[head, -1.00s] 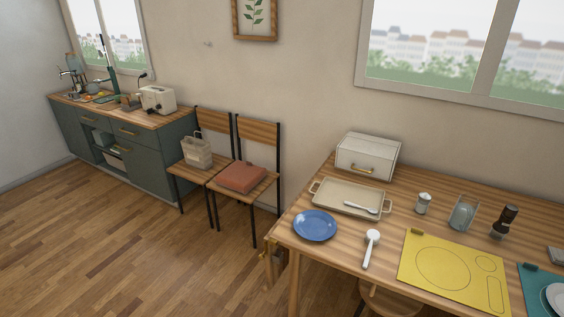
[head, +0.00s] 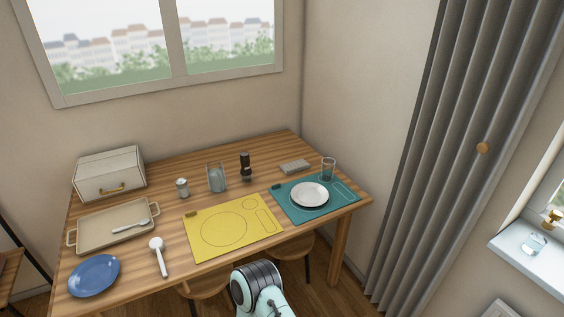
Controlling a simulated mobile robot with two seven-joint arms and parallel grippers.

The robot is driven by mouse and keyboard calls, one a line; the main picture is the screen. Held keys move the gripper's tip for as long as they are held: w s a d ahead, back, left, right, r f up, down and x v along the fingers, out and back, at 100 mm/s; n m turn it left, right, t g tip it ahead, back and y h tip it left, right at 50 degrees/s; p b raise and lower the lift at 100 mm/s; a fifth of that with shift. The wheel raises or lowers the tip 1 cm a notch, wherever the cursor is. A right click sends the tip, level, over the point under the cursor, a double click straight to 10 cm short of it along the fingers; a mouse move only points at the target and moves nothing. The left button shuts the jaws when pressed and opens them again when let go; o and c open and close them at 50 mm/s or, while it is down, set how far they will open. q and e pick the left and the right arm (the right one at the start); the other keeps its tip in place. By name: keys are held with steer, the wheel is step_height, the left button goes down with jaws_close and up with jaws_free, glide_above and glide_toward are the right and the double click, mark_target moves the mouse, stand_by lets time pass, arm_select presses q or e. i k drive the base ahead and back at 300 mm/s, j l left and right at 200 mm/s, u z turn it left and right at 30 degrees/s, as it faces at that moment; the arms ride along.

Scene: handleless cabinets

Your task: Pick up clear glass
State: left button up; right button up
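A clear glass (head: 328,169) stands upright at the back right of the teal placemat (head: 290,211), near the right end of the wooden table. It is just behind a white plate (head: 310,195) on the same mat. An arm part of mine shows at the bottom centre, in front of the table. Neither my left nor my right gripper is in view.
A grey clear-sided holder (head: 216,178), a white shaker (head: 182,187) and a dark mill (head: 245,167) stand behind the yellow mat (head: 228,228). A grey block (head: 294,167) lies left of the glass. Curtains (head: 425,150) hang to the right.

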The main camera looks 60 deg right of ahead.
mark_target(328, 170)
steer(key=z, duration=2.3)
steer(key=i+l+u, duration=0.1)
steer(key=u, duration=1.05)
steer(key=l+u, duration=0.9)
steer(key=i+l, duration=0.05)
steer(key=l, duration=0.05)
